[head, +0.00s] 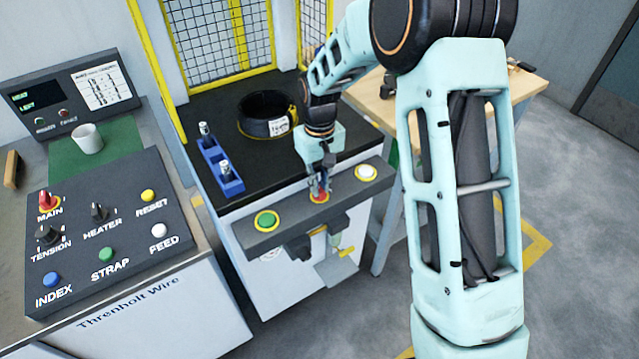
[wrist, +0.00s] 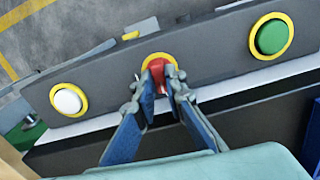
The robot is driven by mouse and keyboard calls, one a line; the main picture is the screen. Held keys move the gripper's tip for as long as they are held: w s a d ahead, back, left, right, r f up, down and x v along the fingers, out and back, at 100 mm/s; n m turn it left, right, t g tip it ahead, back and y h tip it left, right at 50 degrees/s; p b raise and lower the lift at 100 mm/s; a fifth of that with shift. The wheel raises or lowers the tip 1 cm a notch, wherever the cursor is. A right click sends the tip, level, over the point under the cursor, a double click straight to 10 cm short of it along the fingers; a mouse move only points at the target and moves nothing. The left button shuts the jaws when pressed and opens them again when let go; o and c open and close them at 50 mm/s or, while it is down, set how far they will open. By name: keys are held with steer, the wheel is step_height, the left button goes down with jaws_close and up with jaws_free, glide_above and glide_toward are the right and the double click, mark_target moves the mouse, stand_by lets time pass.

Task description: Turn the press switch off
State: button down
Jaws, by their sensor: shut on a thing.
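The press switch (head: 319,199) is a small red switch on a yellow ring, in the middle of the grey front bar (head: 345,195) of the press. In the wrist view the red switch (wrist: 158,66) sits between my two fingertips, which partly hide it. My gripper (head: 319,187) reaches down to the bar and is shut on the red switch. It also shows in the wrist view (wrist: 163,75). I cannot tell the switch's exact position from here.
A green button (head: 266,220) and a white button (head: 366,172) flank the switch. A black coil (head: 265,115) and a blue holder (head: 218,165) stand on the black press top. A console (head: 105,230) with another red switch, marked MAIN (head: 46,200), is at left.

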mark_target(320, 188)
steer(key=shift+n, duration=0.4)
steer(key=c, duration=2)
jaws_free()
steer(key=shift+r, duration=0.1)
step_height(320, 188, up, 12)
steer(key=shift+w, duration=0.1)
